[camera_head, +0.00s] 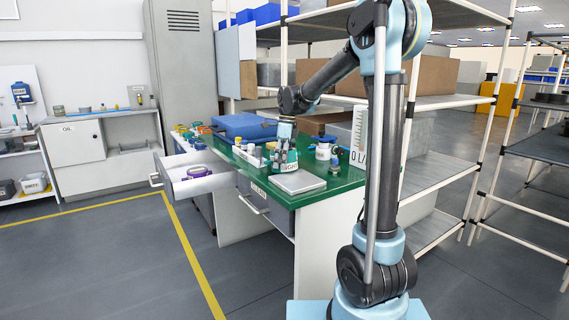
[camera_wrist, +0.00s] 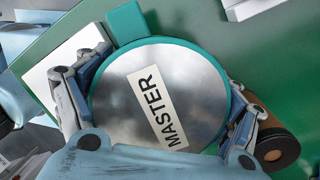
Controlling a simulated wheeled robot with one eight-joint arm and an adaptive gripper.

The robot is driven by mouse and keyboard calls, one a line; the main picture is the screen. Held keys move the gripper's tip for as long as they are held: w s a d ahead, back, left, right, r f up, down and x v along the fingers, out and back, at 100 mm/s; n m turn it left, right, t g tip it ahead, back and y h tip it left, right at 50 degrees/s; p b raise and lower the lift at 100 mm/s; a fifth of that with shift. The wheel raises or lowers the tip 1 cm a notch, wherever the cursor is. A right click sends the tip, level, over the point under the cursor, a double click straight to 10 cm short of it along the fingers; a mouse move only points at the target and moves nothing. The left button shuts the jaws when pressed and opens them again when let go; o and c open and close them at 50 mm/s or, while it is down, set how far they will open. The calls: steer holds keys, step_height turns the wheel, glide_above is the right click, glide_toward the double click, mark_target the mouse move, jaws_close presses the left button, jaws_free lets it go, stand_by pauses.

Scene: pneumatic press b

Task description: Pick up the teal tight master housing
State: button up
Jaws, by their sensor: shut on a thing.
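The teal tight master housing (camera_wrist: 117,85) fills the middle of the wrist view. It is a round part with a teal rim, a teal block on its upper edge, a silver face and a white "MASTER" label. My gripper (camera_wrist: 158,98) has one finger on each side of the rim and is shut on the housing. In the head view my gripper (camera_head: 285,142) points down over the green workbench, with the teal housing (camera_head: 284,158) below it. The small picture does not show clearly whether the housing touches the bench.
The green bench top (camera_head: 337,183) carries a grey flat plate (camera_head: 298,182) in front of the housing, white containers (camera_head: 323,151) to the right and a blue case (camera_head: 244,126) behind. An open drawer (camera_head: 195,181) juts out left. A brown cylinder (camera_wrist: 273,135) lies close to the right finger.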

mark_target(282, 152)
steer(key=shift+r, duration=0.7)
step_height(282, 152, up, 2)
steer(key=shift+r, duration=0.2)
steer(key=s+d, duration=0.3)
steer(key=s, duration=0.2)
steer(key=s+d, duration=0.3)
steer(key=s, duration=0.1)
steer(key=s+d, duration=0.4)
steer(key=s, duration=0.1)
steer(key=shift+s+f, duration=0.15)
steer(key=shift+s, duration=0.3)
steer(key=shift+s+d, duration=0.1)
